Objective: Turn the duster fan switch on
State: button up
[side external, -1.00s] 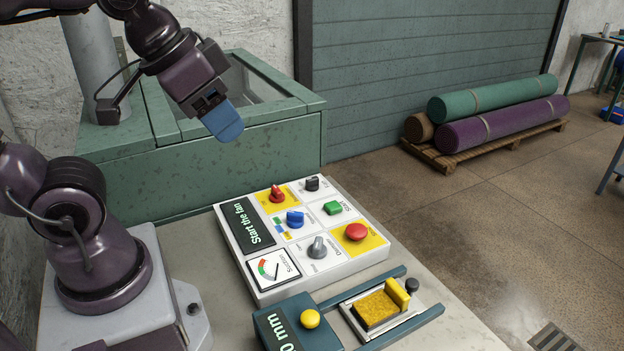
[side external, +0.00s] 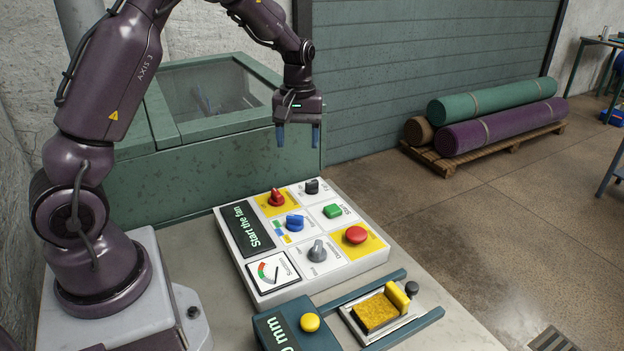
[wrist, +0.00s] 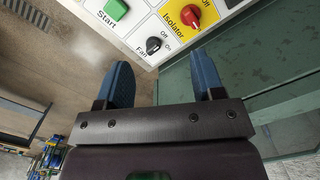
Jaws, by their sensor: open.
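The control panel (side external: 278,279) is a white box with several knobs and buttons, lying on the bench. The fan switch (side external: 311,187) is a small black rotary knob at its far corner. In the wrist view the fan switch (wrist: 153,45) sits on a white tile marked "Fan", with "Off" and "On" printed beside it. Its white pointer mark is visible, but I cannot tell for certain which label it faces. My gripper (side external: 298,140) is open and empty, blue fingers pointing down, above the panel's far edge. In the wrist view the fingers (wrist: 165,85) are apart, and the knob shows beyond them, untouched.
The red isolator knob (side external: 277,197) and green start button (side external: 333,210) are close to the fan switch. A blue knob (side external: 294,221), grey knob (side external: 317,250) and red button (side external: 356,235) share the panel. A green tank (side external: 220,165) stands behind.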

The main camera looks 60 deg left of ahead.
aim_at(312, 181)
jog(key=w+a+f+n, duration=0.2)
jog(key=w+a+n, duration=0.3)
jog(key=w+n, duration=0.1)
jog(key=f, duration=1.2)
jog(key=shift+s+d+f, duration=0.1)
jog(key=shift+d+f, duration=0.1)
jog(key=shift+f, duration=0.2)
jog(key=c, duration=0.9)
